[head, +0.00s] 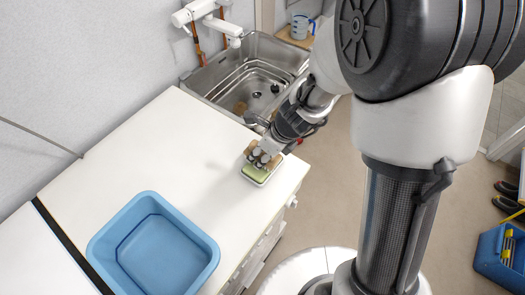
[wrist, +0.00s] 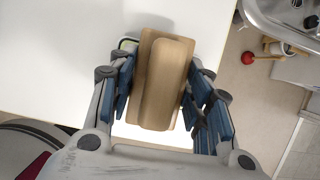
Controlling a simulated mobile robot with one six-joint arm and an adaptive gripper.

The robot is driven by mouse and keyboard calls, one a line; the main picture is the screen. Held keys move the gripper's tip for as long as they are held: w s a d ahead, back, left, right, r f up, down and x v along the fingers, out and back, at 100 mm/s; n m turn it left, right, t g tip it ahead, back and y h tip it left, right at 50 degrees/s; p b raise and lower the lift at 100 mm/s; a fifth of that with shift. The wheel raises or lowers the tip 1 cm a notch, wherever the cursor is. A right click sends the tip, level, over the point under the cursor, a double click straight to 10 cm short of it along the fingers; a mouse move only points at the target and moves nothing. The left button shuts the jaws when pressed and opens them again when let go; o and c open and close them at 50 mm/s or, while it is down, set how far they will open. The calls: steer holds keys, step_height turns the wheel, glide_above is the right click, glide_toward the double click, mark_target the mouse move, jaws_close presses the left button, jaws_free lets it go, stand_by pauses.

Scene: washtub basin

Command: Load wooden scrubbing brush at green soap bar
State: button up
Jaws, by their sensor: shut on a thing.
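My gripper (wrist: 160,94) is shut on the wooden scrubbing brush (wrist: 166,80), with a blue-padded finger on each side of its block. In the head view the brush (head: 252,152) is right over the green soap bar (head: 255,174), which lies in a pale dish near the counter's right edge. I cannot tell whether the bristles touch the soap.
A blue basin (head: 125,225) stands on the white counter (head: 110,150) at the front. A steel sink (head: 225,75) with a white wall tap (head: 205,14) is behind. A measuring jug (head: 300,27) stands beyond it. The counter's middle is clear.

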steer(key=shift+r+p, duration=2.4)
steer(key=shift+r, duration=0.25)
steer(key=shift+f, duration=0.1)
